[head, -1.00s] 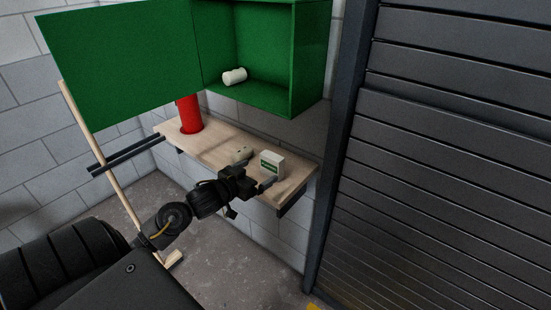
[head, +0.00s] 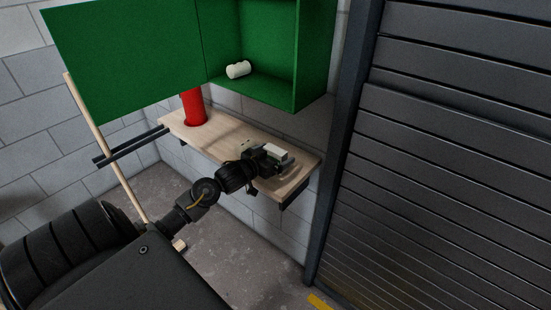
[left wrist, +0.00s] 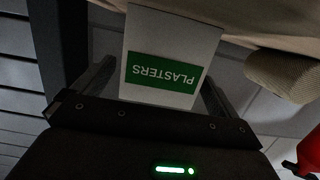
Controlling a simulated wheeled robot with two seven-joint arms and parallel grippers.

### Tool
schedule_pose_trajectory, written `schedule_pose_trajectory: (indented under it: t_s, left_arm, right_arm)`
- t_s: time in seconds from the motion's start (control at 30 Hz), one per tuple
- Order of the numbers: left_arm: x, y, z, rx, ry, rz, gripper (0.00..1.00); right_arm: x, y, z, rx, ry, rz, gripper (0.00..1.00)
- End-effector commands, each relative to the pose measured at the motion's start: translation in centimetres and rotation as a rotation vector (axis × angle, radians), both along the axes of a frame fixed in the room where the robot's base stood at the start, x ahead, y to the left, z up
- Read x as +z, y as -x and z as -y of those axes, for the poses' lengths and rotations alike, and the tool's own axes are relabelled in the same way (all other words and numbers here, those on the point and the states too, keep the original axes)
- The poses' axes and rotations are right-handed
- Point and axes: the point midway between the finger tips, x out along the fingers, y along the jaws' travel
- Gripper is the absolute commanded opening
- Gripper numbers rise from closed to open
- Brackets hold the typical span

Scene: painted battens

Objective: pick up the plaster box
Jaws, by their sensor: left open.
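The plaster box (head: 274,153) is white with a green label and stands on the wooden shelf (head: 225,139), partly hidden by my left gripper (head: 279,166). In the left wrist view the box (left wrist: 172,78) appears upside down, its PLASTERS label facing the camera. The fingers of my left gripper (left wrist: 155,85) are open, one on each side of the box. I cannot tell whether they touch it. My right gripper is not in view.
A beige roll (left wrist: 285,72) lies beside the box. A red cylinder (head: 194,107) stands on the shelf's left part. Above hangs an open green cabinet (head: 313,60) with a white roll (head: 238,69) inside. A pale batten (head: 100,140) leans at left; a slatted shutter (head: 450,150) is at right.

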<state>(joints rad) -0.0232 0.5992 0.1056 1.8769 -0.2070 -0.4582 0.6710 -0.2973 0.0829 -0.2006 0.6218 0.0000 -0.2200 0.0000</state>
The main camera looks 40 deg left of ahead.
Motion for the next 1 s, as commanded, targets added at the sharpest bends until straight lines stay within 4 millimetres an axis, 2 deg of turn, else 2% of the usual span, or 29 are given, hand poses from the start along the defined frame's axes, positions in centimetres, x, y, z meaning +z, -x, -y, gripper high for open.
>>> schedule_pose_trajectory:
  t_s: [0.1,0.2,0.43,0.8,1.0]
  left_arm:
    - [-0.2,-1.6,-0.1,0.001,0.001,0.0,0.98]
    - [-0.4,-2.2,-0.1,0.001,0.001,0.001,0.98]
    - [-0.5,-2.3,-0.1,0.0,0.0,0.0,0.98]
    - [-0.5,-2.3,0.0,0.0,-0.001,0.0,0.51]
    - [-0.5,-2.3,0.0,0.0,-0.001,0.0,0.5]
  right_arm:
    - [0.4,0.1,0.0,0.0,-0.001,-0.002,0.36]
    - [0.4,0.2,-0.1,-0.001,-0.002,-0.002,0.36]
    - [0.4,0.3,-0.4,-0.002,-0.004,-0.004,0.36]
    - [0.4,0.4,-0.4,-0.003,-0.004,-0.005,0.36]
    - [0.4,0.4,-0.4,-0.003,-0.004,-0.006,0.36]
